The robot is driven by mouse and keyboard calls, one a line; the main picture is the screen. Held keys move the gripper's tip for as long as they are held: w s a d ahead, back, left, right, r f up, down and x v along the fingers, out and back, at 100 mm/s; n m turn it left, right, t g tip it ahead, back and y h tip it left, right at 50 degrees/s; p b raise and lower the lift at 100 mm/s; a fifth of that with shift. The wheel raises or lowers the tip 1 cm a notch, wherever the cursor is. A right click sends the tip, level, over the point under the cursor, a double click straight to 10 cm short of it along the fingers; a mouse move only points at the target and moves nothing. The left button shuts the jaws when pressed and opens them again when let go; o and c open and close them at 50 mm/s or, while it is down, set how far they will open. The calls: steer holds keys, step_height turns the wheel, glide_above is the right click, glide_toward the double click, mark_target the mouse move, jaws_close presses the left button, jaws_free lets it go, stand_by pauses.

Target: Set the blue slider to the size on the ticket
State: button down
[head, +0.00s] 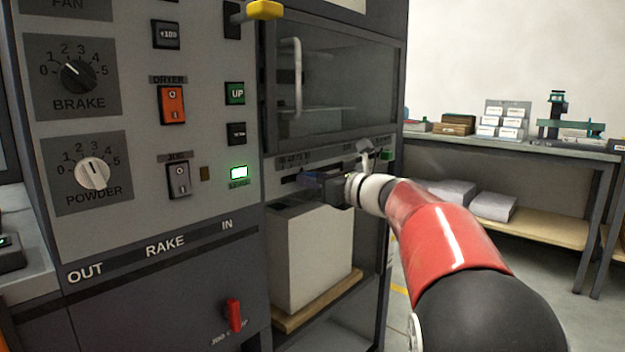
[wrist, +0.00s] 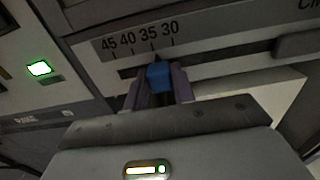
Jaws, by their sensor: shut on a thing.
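The blue slider (wrist: 158,76) sits in a slot under a scale marked 45, 40, 35, 30 in the wrist view. Its dark pointer stands near the 35 mark. My gripper (wrist: 160,84) is shut on the slider, with one finger on each side of it. In the head view my gripper (head: 318,181) reaches the slot panel below the glass door, and it hides the slider there. No ticket can be read in either view.
The control panel (head: 215,125) with knobs and switches stands at left, with a lit green lamp (head: 238,173). A glass door with a handle (head: 297,78) is above my gripper. A pale block (head: 310,258) rests below. A bench (head: 520,146) stands at right.

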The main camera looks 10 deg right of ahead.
steer(key=shift+w+d+p, duration=0.45)
steer(key=shift+w+d, duration=0.25)
steer(key=shift+d, duration=0.35)
steer(key=shift+r, duration=0.1)
steer(key=c, duration=1.2)
jaws_free()
steer(key=shift+w+d, duration=0.1)
steer(key=shift+o, duration=0.2)
steer(key=v, duration=0.7)
steer(key=shift+s+d+b, duration=0.25)
steer(key=shift+s+b, duration=0.05)
steer(key=shift+b, duration=0.15)
